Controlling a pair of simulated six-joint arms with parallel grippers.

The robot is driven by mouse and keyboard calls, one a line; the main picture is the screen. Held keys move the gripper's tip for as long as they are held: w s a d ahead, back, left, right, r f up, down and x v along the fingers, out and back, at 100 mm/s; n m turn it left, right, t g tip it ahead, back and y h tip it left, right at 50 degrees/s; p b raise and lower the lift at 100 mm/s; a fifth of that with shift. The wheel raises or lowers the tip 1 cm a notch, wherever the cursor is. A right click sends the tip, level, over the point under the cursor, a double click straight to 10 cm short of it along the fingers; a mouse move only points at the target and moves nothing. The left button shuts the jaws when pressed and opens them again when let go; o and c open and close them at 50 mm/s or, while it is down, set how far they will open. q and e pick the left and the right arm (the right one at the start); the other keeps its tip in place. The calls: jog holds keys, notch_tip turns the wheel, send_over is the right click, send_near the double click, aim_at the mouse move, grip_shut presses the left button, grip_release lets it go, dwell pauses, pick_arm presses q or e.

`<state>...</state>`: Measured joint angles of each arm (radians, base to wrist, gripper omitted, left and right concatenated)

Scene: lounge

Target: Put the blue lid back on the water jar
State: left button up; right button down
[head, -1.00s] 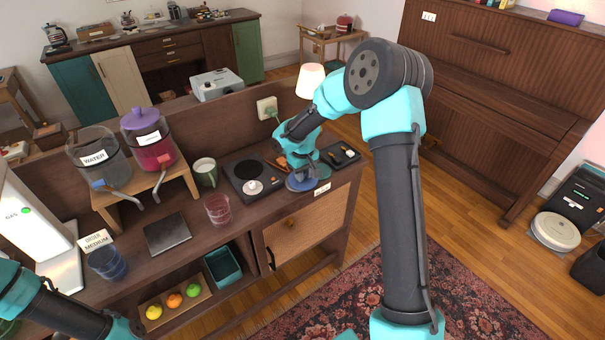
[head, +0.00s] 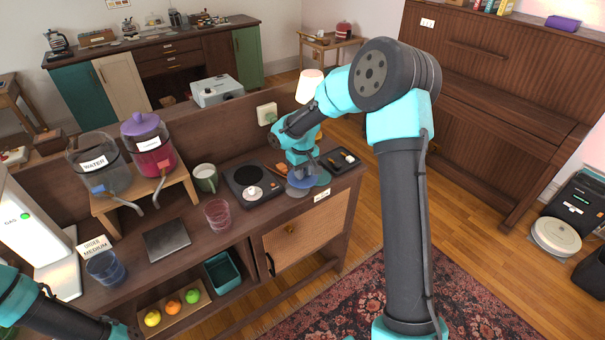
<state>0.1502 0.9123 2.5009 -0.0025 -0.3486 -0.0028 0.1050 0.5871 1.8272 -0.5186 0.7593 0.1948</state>
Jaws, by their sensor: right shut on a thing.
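The clear water jar (head: 113,178), labelled WATER, stands without a lid on the left of a wooden riser, with its tap facing front. My right gripper (head: 302,175) is at the right end of the counter, pointing down and shut on the blue lid (head: 299,191). The lid looks held just above the counter top; the gripper hides part of it, and the exact gap is hard to tell. My left arm enters at the bottom left; its gripper is not visible.
A purple-lidded jar (head: 153,158) of red drink stands beside the water jar on the riser (head: 172,181).

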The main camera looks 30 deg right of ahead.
jog(key=shift+r, duration=0.6)
jog(key=shift+r, duration=0.1)
jog(key=s+d+r+m, duration=0.2)
jog(key=s+d+r, duration=0.1)
jog(key=d+r, duration=0.4)
jog(key=s+d+r+m, duration=0.2)
jog(key=d+r, duration=0.5)
jog(key=r, duration=0.7)
jog(key=s+d+r+m, duration=0.2)
jog(key=s+d+r, duration=0.2)
jog(key=d+r, duration=0.3)
notch_tip(320, 180, up, 3)
jog(key=shift+d+r, duration=0.15)
jog(key=shift+r, duration=0.05)
